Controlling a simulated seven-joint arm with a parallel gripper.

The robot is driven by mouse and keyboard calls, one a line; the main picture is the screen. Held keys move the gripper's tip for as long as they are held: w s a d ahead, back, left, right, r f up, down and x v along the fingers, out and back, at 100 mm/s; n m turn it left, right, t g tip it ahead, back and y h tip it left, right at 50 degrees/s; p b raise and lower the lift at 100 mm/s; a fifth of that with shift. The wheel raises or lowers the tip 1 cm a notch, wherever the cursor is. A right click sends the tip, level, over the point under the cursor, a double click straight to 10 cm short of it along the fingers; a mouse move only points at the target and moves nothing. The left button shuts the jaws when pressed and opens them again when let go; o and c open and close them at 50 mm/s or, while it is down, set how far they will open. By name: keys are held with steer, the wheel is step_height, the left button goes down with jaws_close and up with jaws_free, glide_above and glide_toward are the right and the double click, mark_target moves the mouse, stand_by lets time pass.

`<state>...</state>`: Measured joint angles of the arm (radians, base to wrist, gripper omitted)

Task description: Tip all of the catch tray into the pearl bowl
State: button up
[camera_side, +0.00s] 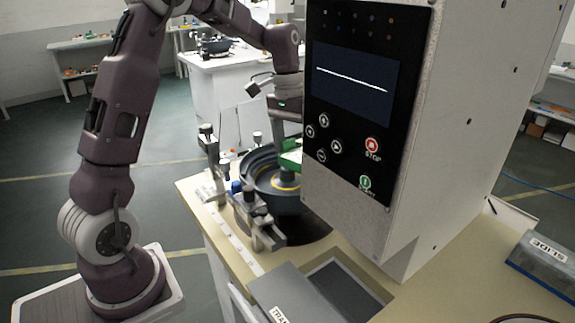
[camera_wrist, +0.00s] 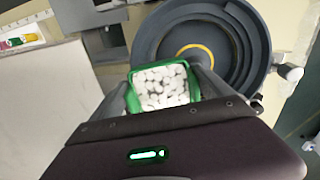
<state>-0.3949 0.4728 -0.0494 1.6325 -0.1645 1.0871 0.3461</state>
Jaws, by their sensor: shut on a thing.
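The catch tray, a small green open box, shows in the wrist view (camera_wrist: 132,99), full of white pearls (camera_wrist: 162,87). My gripper (camera_wrist: 163,88) is shut on it, with a finger on each side. The tray looks roughly level. The pearl bowl, a dark grey round bowl with a yellow ring at its centre, lies beyond and to the right in the wrist view (camera_wrist: 247,42). In the side view the tray (camera_side: 291,158) is at the bowl's (camera_side: 257,162) right side, above it, partly hidden by the machine cabinet. No pearls can be made out in the bowl.
The large machine cabinet (camera_side: 440,130) with a control panel stands close to my gripper and hides part of it. Grey fixtures (camera_side: 262,225) stand at the bowl's near side. A grey box (camera_side: 305,298) sits at the table's front. A white panel (camera_wrist: 45,105) lies left of the tray.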

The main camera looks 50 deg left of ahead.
steer(key=shift+s+a+r+h, duration=0.1)
steer(key=shift+a+r+h, duration=0.2)
steer(key=shift+h, duration=0.7)
steer(key=shift+w+a+r+h, duration=0.1)
steer(key=shift+a+r+h, duration=0.25)
steer(key=shift+h, duration=0.65)
steer(key=shift+s+a+r+h, duration=0.15)
steer(key=shift+a+h, duration=0.3)
steer(key=shift+h, duration=0.55)
stand_by(5.0)
